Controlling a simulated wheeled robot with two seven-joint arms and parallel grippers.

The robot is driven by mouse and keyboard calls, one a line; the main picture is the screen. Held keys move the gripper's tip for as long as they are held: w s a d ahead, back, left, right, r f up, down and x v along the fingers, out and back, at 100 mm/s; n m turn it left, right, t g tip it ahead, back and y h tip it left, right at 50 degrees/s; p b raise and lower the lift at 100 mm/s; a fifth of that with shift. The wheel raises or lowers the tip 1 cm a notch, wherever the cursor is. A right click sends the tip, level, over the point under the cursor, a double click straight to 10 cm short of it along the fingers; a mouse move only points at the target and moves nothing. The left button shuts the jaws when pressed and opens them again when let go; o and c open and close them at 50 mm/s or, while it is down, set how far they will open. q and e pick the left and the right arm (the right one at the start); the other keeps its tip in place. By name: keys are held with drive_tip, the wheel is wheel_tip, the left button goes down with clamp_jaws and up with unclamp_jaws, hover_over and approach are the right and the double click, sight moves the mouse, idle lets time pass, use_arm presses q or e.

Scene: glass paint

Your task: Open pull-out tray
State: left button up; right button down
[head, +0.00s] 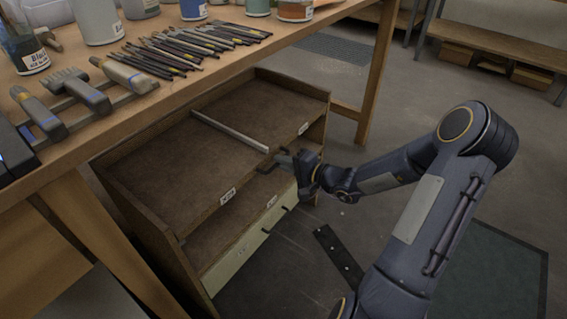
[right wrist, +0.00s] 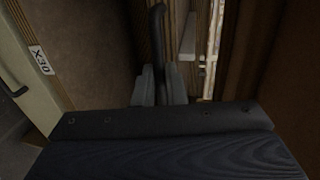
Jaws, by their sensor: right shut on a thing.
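A wooden cabinet with pull-out trays stands under the workbench. Its upper tray (head: 165,160) shows a bare brown floor and a front edge with white labels. A dark handle (head: 267,166) sits midway along that front edge. My right gripper (head: 287,160) is at this handle, shut on it. In the right wrist view, the handle (right wrist: 157,35) is a dark upright bar between the grey fingers of my right gripper (right wrist: 158,85). The fingers hide part of the handle. How far the tray stands out, I cannot tell. My left gripper is not in view.
A cream drawer front (head: 240,254) with dark handles is below. A pale bar (head: 228,131) lies across the upper tray. Brushes (head: 190,48), hand tools (head: 88,95) and paint jars (head: 97,20) crowd the workbench (head: 120,122) above. Floor before the cabinet is mostly clear.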

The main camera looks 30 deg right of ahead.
drive_tip(key=shift+s, duration=0.1)
drive_tip(key=f+v, duration=0.2)
drive_tip(key=v, duration=1)
drive_tip(key=s+f+b+v, duration=0.1)
drive_tip(key=f+v, duration=0.2)
drive_tip(key=v, duration=0.9)
drive_tip(key=shift+d, duration=0.35)
drive_tip(key=c, duration=1.5)
unclamp_jaws()
drive_tip(key=p+v, duration=0.1)
drive_tip(key=v, duration=0.7)
drive_tip(key=shift+f, duration=0.15)
